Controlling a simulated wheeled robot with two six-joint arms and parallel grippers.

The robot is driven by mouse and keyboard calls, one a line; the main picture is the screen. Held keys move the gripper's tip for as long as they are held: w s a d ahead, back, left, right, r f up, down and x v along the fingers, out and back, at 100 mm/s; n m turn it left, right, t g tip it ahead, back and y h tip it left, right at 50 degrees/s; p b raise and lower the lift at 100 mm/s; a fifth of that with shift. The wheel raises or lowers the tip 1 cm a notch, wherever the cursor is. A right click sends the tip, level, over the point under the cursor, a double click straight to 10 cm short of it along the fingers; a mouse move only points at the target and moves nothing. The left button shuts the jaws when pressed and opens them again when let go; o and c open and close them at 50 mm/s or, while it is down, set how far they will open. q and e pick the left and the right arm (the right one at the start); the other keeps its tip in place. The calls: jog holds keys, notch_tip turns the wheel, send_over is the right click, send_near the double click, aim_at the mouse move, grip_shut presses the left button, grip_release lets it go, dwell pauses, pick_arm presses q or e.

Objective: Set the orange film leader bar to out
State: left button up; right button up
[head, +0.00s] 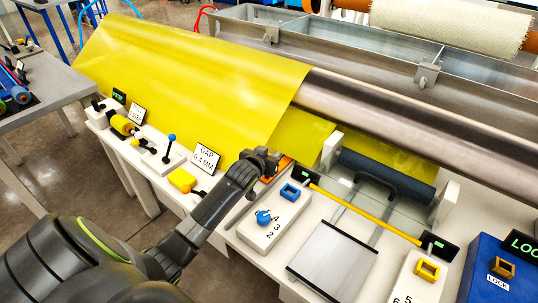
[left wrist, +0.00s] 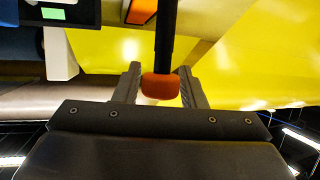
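An orange strip (head: 284,165), seemingly part of the film leader bar, shows just beyond my left gripper (head: 268,160), at the edge of the yellow film; the gripper and film hide much of it. In the left wrist view, an orange knob (left wrist: 160,87) on a black stem (left wrist: 163,40) sits between the spread fingers of my left gripper (left wrist: 159,75). The finger sides come very near the knob; I cannot tell whether they press on it. An orange block (left wrist: 141,10) shows farther off beside the stem. My right gripper is out of view.
Yellow film (head: 190,75) drapes behind my left arm beside a metal roller (head: 385,110). A gap sign (head: 205,158) stands left of the gripper.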

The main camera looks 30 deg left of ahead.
pick_arm(q)
grip_shut()
jog(key=shift+s, duration=0.1)
jog(key=s+p, duration=0.3)
jog(key=s, duration=0.3)
jog(key=s+a+p, duration=0.1)
jog(key=s+p, duration=0.2)
jog(key=s, duration=0.3)
jog(key=s+p, duration=0.4)
jog(key=s, duration=0.3)
jog(key=shift+a, duration=0.25)
jog(key=shift+s, duration=0.5)
jog(key=shift+f, duration=0.1)
